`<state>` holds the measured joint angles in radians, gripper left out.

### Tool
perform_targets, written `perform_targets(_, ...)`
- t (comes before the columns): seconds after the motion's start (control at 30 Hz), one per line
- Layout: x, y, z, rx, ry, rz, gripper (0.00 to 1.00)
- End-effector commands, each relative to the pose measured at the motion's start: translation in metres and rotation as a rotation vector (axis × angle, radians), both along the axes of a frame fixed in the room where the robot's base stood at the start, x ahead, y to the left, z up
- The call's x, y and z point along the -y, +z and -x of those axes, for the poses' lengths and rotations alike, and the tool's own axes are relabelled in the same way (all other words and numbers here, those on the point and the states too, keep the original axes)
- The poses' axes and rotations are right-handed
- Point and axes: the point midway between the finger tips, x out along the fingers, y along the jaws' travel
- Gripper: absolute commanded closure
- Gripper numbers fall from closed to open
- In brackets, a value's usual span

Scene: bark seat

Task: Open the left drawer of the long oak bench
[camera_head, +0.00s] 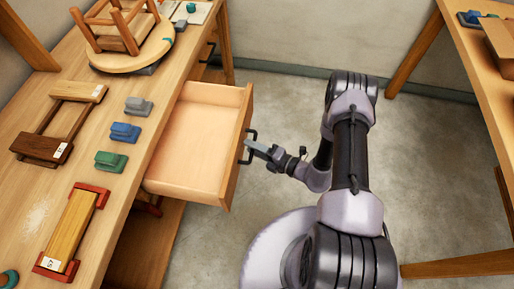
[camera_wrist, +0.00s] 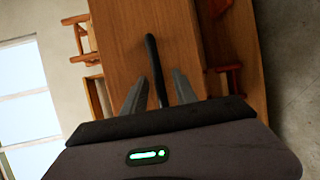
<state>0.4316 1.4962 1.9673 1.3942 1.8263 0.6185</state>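The long oak bench (camera_head: 62,205) runs along the left of the head view. Its nearer drawer (camera_head: 192,140) is pulled well out and looks empty inside. The drawer's dark bar handle (camera_head: 248,146) is on its front; the handle also shows in the wrist view (camera_wrist: 152,50). My gripper (camera_head: 253,147) is at this handle. In the wrist view, my gripper's two fingers (camera_wrist: 158,85) stand on either side of the bar, with gaps visible on both sides. Whether a finger touches the bar farther down is hidden.
A second dark handle (camera_head: 208,51) sits farther along the bench. Green, blue and grey blocks (camera_head: 125,132), clamped wood (camera_head: 70,230) and an upturned stool (camera_head: 125,35) lie on top. Another table (camera_head: 480,60) stands at right.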

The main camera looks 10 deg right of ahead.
Motion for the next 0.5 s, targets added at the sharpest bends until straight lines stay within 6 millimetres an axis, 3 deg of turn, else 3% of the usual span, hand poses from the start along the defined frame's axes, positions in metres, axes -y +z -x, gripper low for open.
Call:
perform_targets(0.27,0.011,0.004,0.010,-0.003,-0.004,0.000,0.66)
perform_targets(0.5,0.060,0.019,0.058,0.000,-0.009,0.000,0.66)
